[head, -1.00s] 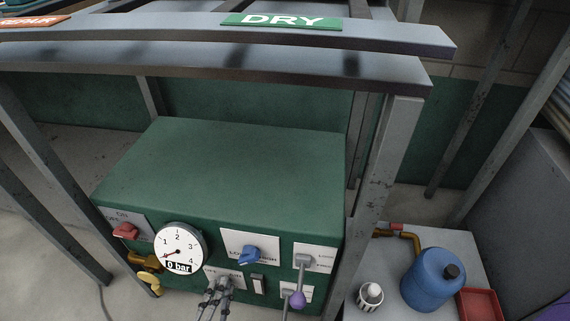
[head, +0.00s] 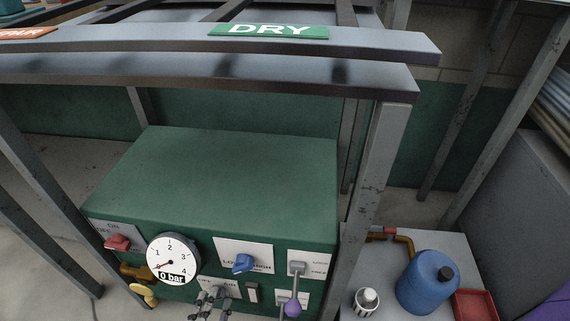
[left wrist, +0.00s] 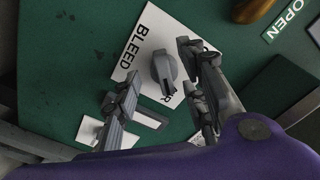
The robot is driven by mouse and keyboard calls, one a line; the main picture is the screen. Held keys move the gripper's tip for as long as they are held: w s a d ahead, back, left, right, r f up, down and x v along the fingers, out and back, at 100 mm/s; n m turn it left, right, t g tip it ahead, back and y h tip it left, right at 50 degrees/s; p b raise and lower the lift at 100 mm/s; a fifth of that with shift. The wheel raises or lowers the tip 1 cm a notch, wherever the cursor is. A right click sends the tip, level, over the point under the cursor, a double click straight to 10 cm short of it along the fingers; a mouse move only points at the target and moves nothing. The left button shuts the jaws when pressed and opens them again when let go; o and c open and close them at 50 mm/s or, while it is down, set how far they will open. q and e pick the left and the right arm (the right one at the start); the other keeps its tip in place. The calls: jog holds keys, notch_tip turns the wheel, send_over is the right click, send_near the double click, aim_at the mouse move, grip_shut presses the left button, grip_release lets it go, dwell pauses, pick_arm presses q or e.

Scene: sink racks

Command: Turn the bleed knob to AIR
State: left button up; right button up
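The bleed knob (left wrist: 165,72) is a grey knob on a white plate (left wrist: 146,45) marked BLEED, in the left wrist view. A letter R shows at the plate's lower edge; the rest of that word is hidden. The knob's grip runs roughly up and down there. My left gripper (left wrist: 160,66) is open, one finger on each side of the knob, with a gap to the left finger; contact on the right is unclear. In the head view my left gripper (head: 210,303) is at the panel's lower middle and hides the knob. My right gripper is not seen.
The green cabinet (head: 220,180) also carries a gauge (head: 173,262) reading 0 bar, a red knob (head: 117,242), a blue knob (head: 243,263), a switch (head: 252,292) and a purple-ended lever (head: 296,285). A blue canister (head: 428,285) stands right. A grey post (head: 372,190) rises beside the cabinet.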

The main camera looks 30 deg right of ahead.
pick_arm(q)
jog(key=v, duration=1.1)
jog(key=shift+s, duration=0.1)
